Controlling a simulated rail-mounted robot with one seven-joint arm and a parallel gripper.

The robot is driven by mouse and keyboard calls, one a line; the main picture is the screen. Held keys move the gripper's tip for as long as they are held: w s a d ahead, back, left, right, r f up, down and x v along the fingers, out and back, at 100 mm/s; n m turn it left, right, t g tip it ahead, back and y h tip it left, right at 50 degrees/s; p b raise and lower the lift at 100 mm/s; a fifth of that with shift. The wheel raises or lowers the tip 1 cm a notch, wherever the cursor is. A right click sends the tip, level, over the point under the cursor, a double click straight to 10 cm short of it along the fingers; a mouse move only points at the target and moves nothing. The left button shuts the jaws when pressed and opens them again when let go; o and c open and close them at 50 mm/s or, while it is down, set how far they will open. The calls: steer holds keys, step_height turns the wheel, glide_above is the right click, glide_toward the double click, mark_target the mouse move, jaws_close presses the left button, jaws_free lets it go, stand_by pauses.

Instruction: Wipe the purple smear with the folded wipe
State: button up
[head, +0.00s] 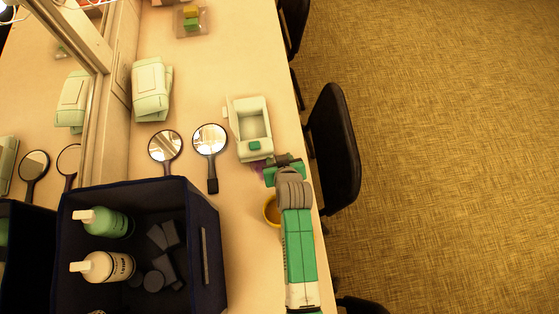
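The purple smear (257,171) shows as a small patch on the counter, just below the pale tray and left of my gripper. Part of it may be hidden under my gripper. My gripper (272,170) is low over the counter at the smear's right edge, close to the front edge. I see it from above, and its fingertips are too small and covered to tell whether they are open or shut, or hold anything. I cannot make out the folded wipe for certain. A small green piece (254,146) lies at the near end inside the pale tray (236,125).
Two hand mirrors (209,138) (165,146) lie left of the tray. A dark bin (212,215) with bottles stands at lower left. A yellow ring-like item (271,211) is beside my arm. Folded pale towels (150,88) lie by the wall mirror. Chairs (335,145) line the front edge.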

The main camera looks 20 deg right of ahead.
mark_target(256, 158)
steer(key=shift+w+a+p, duration=0.15)
steer(key=shift+a+p, duration=0.35)
steer(key=shift+a, duration=0.75)
steer(key=shift+w+a, duration=0.2)
steer(key=shift+a, duration=1.05)
steer(key=shift+w+a, duration=0.15)
steer(key=shift+a, duration=1.1)
steer(key=shift+w+a, duration=0.2)
steer(key=shift+a, duration=1.05)
steer(key=shift+w+f, duration=0.1)
steer(key=shift+w, duration=0.05)
steer(key=shift+w+d, duration=0.15)
steer(key=shift+w, duration=0.55)
steer(key=shift+s+d, duration=0.15)
steer(key=shift+d, duration=0.7)
steer(key=shift+s+d, duration=0.15)
steer(key=shift+d, duration=0.65)
